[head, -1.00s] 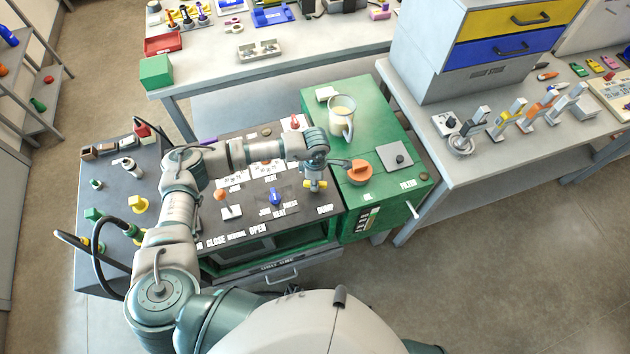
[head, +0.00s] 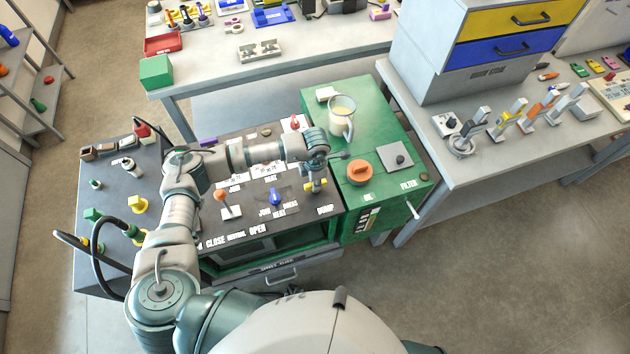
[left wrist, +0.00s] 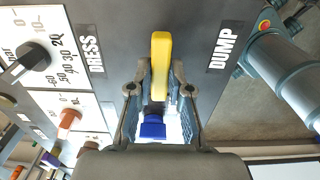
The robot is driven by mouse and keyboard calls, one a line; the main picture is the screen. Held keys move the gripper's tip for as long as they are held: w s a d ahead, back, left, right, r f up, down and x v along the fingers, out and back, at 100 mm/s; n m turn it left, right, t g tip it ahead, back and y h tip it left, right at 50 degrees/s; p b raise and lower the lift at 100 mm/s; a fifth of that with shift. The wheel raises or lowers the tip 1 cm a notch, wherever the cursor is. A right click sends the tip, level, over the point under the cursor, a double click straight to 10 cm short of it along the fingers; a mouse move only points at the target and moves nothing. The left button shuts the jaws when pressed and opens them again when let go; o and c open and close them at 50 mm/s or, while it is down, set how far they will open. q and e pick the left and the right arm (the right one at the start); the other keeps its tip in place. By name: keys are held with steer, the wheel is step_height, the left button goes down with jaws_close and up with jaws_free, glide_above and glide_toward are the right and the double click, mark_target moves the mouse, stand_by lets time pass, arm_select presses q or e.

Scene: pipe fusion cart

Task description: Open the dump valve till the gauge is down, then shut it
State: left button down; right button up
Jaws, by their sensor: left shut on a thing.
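The dump valve shows as a yellow handle (left wrist: 160,65) beside the DUMP label in the left wrist view, and part of it shows in the head view (head: 310,187). My left gripper (head: 317,184) points down at the panel's right side. In the left wrist view its fingers (left wrist: 160,90) lie on both sides of the handle, shut on it. A white dial (left wrist: 35,58) with a black pointer stands beside the PRESS label; its exact reading is hard to tell. My right gripper is out of view.
To the right, a green cabinet (head: 366,105) carries a clear jug (head: 341,117) and an orange cap (head: 360,172). My left arm covers part of the panel.

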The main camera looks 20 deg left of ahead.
arm_select(q)
steer(key=shift+w+r, duration=0.1)
steer(key=shift+w, duration=0.05)
steer(key=c, duration=1.1)
jaws_free()
step_height(320, 180, up, 12)
steer(key=shift+f, duration=0.15)
